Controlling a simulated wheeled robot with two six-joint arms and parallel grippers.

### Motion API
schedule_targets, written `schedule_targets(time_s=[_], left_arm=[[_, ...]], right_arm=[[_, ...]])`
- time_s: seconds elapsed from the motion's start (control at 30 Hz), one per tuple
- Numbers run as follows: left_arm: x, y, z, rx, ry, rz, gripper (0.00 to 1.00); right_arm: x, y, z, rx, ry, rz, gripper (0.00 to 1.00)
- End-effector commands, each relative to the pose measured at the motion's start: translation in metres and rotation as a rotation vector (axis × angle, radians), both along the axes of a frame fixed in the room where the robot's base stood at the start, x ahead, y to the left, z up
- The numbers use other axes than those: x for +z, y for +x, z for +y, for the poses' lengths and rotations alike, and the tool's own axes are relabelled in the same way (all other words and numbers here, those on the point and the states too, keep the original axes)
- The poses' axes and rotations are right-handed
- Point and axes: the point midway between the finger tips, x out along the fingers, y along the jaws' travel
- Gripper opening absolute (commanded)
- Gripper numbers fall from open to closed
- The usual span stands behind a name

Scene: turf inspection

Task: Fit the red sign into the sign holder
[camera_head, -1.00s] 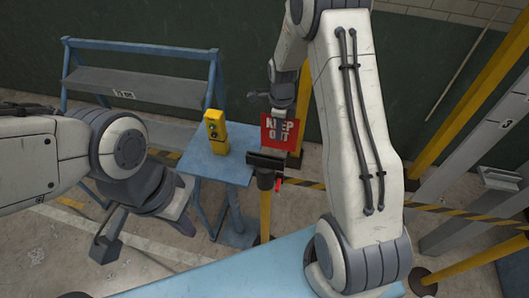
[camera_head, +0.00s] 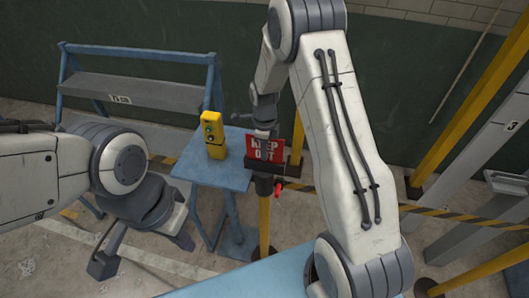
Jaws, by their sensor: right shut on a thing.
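The red sign (camera_head: 275,147) with white "KEEP OUT" lettering is upright in the head view, right of centre. My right gripper (camera_head: 265,132) is shut on it from above and partly covers its left side. The sign holder (camera_head: 262,167) is a dark slotted head on top of a yellow post. The sign's lower edge meets or overlaps the holder in the picture; I cannot tell whether it is in the slot. My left gripper (camera_head: 104,262) hangs low at the left, away from both. Its finger gap is not clear.
A blue table (camera_head: 232,178) with a yellow control box (camera_head: 213,137) on it stands just left of the holder. A blue-framed rack (camera_head: 140,90) is behind at the left. Yellow-black barrier tape (camera_head: 435,211) and yellow posts are at the right.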

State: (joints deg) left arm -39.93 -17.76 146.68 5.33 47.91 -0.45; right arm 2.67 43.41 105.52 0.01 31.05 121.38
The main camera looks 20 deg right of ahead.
Motion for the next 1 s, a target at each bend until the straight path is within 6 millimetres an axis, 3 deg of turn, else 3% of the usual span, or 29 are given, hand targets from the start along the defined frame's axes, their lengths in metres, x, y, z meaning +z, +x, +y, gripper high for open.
schedule_targets(time_s=[0.03, 0.13, 0.57, 0.67, 1.0], left_arm=[[-0.003, 0.0, 0.0, 0.0, 0.0, 0.0, 0.0], [-0.001, 0.0, 0.0, 0.0, 0.0, 0.0, 0.0], [-0.002, 0.0, 0.0, 0.0, 0.0, 0.0, 0.0], [-0.01, 0.0, 0.0, 0.0, 0.0, 0.0, 0.0], [-0.038, 0.0, 0.0, 0.003, 0.0, 0.0, 0.0]], right_arm=[[-0.003, 0.0, 0.0, 0.0, 0.0, 0.0, 0.0], [-0.002, 0.0, 0.0, 0.0, 0.0, 0.0, 0.37], [0.004, 0.001, 0.0, 0.0, 0.0, -0.002, 0.37], [0.017, 0.002, 0.0, 0.0, 0.0, -0.007, 0.37], [0.088, 0.002, 0.0, 0.0, 0.0, -0.007, 0.37]])
